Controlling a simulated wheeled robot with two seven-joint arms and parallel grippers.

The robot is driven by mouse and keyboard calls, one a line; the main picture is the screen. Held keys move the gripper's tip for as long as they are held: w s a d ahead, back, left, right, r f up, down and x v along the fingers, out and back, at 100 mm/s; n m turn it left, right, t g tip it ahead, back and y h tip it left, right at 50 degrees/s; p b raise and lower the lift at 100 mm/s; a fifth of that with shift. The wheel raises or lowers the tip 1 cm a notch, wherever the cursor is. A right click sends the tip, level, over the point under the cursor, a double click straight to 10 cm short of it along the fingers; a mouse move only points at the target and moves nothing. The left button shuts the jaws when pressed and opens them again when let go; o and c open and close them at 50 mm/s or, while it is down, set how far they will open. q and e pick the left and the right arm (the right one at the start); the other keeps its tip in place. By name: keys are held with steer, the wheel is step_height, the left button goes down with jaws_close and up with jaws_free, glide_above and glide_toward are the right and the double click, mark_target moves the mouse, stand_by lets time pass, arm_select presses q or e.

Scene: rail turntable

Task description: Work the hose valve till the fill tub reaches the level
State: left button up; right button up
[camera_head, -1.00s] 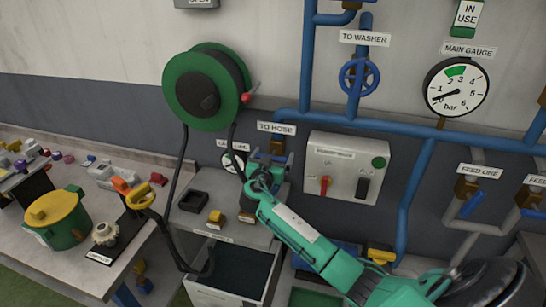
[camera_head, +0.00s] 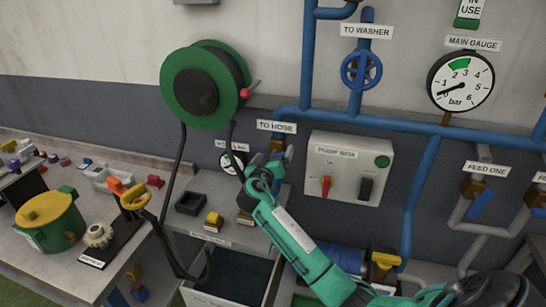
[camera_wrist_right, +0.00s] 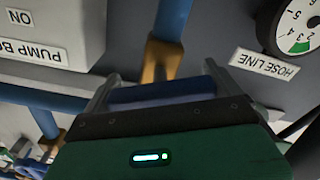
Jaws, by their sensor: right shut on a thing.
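The hose valve has a brass body (camera_head: 277,146) under the TO HOSE label. In the right wrist view, its blue handle (camera_wrist_right: 160,90) lies crosswise between my right fingers, in front of the brass body (camera_wrist_right: 162,55). My right gripper (camera_head: 283,160) is shut on this handle; in the head view the gripper hides most of it. The fill tub (camera_head: 262,283) is a pale, open tub below the grey bench, with dark contents. The black hose (camera_head: 169,200) runs from the reel down to the tub. I cannot read the tub's level. My left gripper is out of view.
The pump box (camera_head: 345,168) has a red switch and a green button. The main gauge (camera_head: 460,80) needle points near the low end. The hose line gauge (camera_wrist_right: 305,25) is partly cut off. A table (camera_head: 45,275) at left holds a yellow-green pot (camera_head: 50,222).

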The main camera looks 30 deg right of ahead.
steer(key=o, duration=0.6)
steer(key=shift+s+a+f+b, duration=0.15)
steer(key=shift+s+a+b, duration=0.15)
steer(key=shift+a, duration=0.15)
steer(key=shift+b+v, duration=2.25)
steer(key=shift+v, duration=4.15)
steer(key=shift+d, duration=0.1)
